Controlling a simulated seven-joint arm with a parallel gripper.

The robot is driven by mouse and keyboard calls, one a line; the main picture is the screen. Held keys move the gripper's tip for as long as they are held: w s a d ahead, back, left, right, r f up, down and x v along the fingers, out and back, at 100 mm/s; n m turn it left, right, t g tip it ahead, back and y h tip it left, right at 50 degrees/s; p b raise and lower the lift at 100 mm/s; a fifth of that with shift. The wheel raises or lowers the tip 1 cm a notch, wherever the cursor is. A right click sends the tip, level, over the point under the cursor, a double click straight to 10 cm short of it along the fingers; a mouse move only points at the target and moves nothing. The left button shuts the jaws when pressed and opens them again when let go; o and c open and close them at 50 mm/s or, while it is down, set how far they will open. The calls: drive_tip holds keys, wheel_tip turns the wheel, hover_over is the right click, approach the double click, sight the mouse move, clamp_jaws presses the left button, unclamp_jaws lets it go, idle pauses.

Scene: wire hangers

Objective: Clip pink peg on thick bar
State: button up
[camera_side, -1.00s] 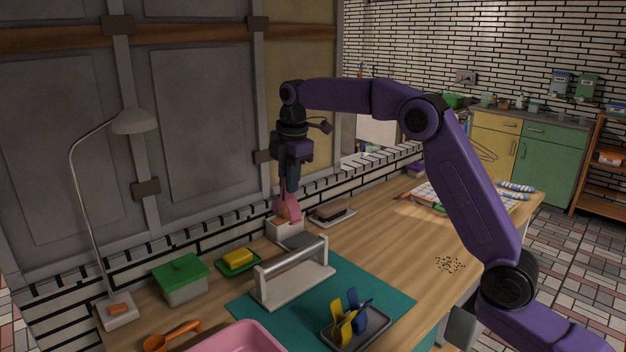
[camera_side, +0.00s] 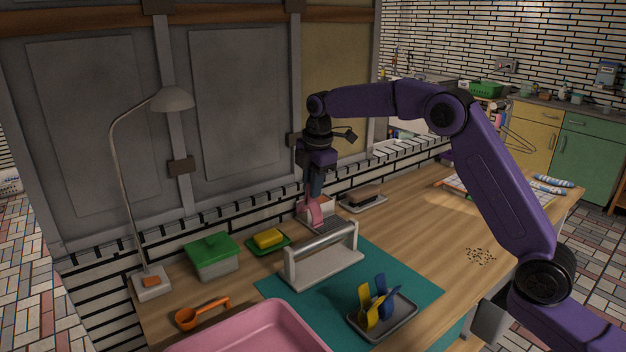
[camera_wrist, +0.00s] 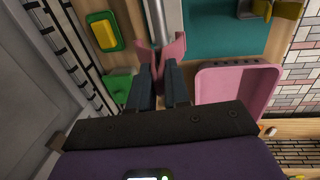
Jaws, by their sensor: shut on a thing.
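My gripper (camera_side: 316,188) is shut on the pink peg (camera_side: 314,212) and points down behind the thick bar. The thick bar (camera_side: 322,241) is a grey rod across the top of a pale stand (camera_side: 325,266). In the wrist view, my gripper (camera_wrist: 160,76) squeezes the peg's rear ends. The pink peg's jaws (camera_wrist: 172,49) are spread apart there, one on each side of the line of the thick bar (camera_wrist: 164,18). I cannot tell whether the jaws touch the bar or how high above it they are.
A white box (camera_side: 328,205) is behind the peg, close by. A sponge on a tray (camera_side: 362,199) is to its right. A yellow block (camera_side: 268,238), a green-lidded box (camera_side: 212,256) and a lamp (camera_side: 172,99) stand left. A pink tub (camera_side: 250,330) and a tray of pegs (camera_side: 382,316) are in front.

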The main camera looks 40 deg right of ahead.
drive_tip(key=shift+w+f, duration=0.3)
drive_tip(key=shift+f, duration=1.7)
drive_tip(key=shift+w+f, duration=0.3)
drive_tip(key=shift+f, duration=1.65)
drive_tip(key=shift+w+f, duration=0.3)
drive_tip(key=shift+f, duration=1.7)
drive_tip(key=o, duration=1.8)
drive_tip(key=shift+c, duration=0.2)
drive_tip(key=shift+r, duration=0.1)
